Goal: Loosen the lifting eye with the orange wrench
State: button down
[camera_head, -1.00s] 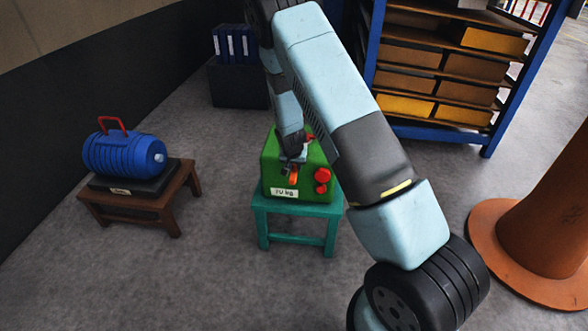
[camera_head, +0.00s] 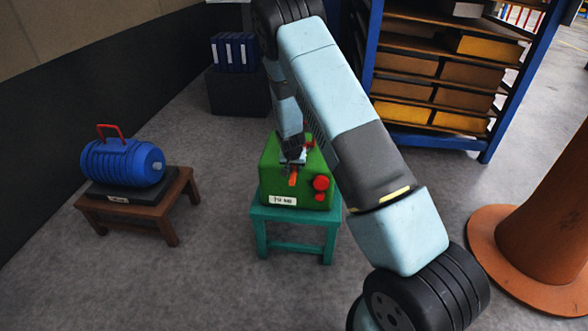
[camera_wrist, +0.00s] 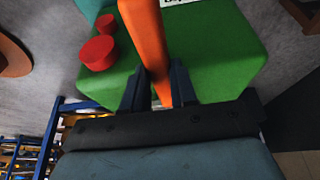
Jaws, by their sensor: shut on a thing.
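The green casting (camera_head: 273,172), with a white weight label on its front, sits on a teal stool (camera_head: 260,216). My gripper (camera_head: 291,166) is at the top of the casting, pointing down. In the wrist view my gripper (camera_wrist: 158,90) is shut on the orange wrench (camera_wrist: 148,40), whose bar runs up out of the picture between the fingers. In the head view the wrench (camera_head: 292,179) is a small orange piece below my fingers. The lifting eye cannot be made out; my gripper and arm cover part of the casting's top.
Red round knobs (camera_head: 321,184) stick out of the casting's right front. A blue motor-like body (camera_head: 122,162) with a red handle stands on a brown stool (camera_head: 180,187) at the left. A blue shelf rack (camera_head: 373,60) is behind, and an orange-brown column (camera_head: 545,215) stands at right.

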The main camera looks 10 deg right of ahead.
jog(key=shift+d, duration=0.15)
jog(key=shift+s+d+n, duration=0.25)
jog(key=shift+d+n, duration=0.35)
jog(key=shift+d, duration=0.25)
jog(key=shift+d, duration=0.1)
jog(key=shift+s+d+n+y, duration=0.15)
jog(key=shift+d+n+y, duration=0.3)
jog(key=shift+d, duration=0.4)
jog(key=shift+d, duration=0.1)
jog(key=shift+s+d+n, duration=0.1)
jog(key=shift+d+n, duration=0.55)
jog(key=shift+d, duration=0.3)
jog(key=shift+d+y, duration=0.15)
jog(key=shift+y, duration=0.1)
jog(key=shift+d+n, duration=0.6)
jog(key=shift+d, duration=0.2)
jog(key=shift+d, duration=0.15)
